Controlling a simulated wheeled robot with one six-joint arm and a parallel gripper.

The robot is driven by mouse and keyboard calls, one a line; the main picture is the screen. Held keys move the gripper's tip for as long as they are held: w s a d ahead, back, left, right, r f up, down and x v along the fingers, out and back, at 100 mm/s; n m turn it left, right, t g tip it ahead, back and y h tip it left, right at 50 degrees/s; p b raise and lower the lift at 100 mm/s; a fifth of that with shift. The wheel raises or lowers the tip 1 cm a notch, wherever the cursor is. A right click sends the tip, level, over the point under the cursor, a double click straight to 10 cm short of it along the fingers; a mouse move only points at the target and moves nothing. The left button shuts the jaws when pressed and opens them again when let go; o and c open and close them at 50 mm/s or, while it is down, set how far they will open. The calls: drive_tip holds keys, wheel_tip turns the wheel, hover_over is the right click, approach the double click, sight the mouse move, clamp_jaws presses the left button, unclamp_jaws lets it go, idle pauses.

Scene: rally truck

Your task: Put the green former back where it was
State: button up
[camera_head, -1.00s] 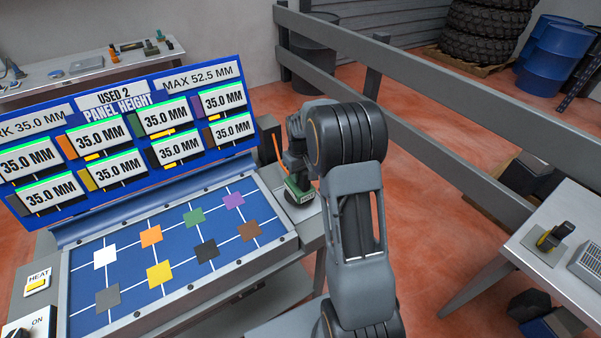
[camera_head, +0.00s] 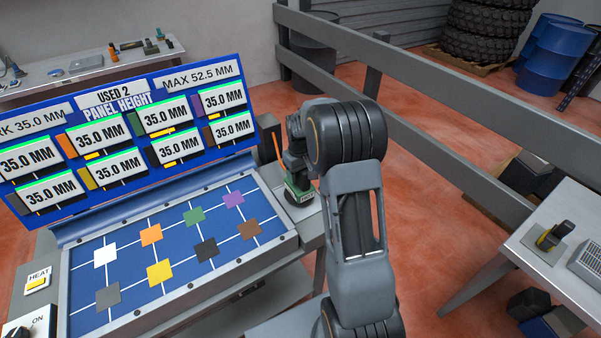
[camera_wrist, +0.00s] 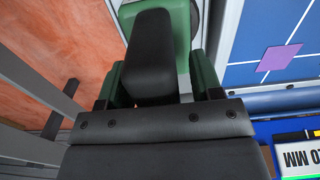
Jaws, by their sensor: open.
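The green former (camera_head: 297,194) stands on a small pale pad (camera_head: 312,206) at the right end of the console, partly hidden by my arm. In the wrist view its rounded green body (camera_wrist: 182,18) and black handle (camera_wrist: 152,50) show. My gripper (camera_head: 298,180) is over it. In the wrist view my gripper (camera_wrist: 160,82) is open, with one finger on each side of the handle. Whether either finger touches the handle is unclear. A green square (camera_head: 194,216) is marked on the blue panel (camera_head: 130,262), among several coloured squares.
A blue display board (camera_head: 130,130) stands behind the panel, showing heights of 35.0 MM. A grey rail (camera_head: 450,115) runs behind my arm. A side table (camera_head: 590,225) at right holds a black-handled tool (camera_head: 552,236). A back bench (camera_head: 95,72) holds small tools.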

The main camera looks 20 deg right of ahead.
wheel_tip(320, 180, up, 12)
drive_tip(key=shift+f+b, duration=0.2)
drive_tip(key=shift+b, duration=0.55)
drive_tip(key=s+a+r+t, duration=0.2)
drive_tip(key=s+a+r, duration=0.4)
drive_tip(key=s, duration=0.5)
drive_tip(key=s+a+f+t, duration=0.1)
drive_tip(key=s+a, duration=0.1)
drive_tip(key=s, duration=0.3)
drive_tip(key=s+a+f+m+t, duration=0.1)
drive_tip(key=s+a+f, duration=0.1)
drive_tip(key=s, duration=0.3)
drive_tip(key=shift+s+a+f+t, duration=0.25)
drive_tip(key=shift+s+t, duration=0.05)
drive_tip(key=shift+s, duration=0.1)
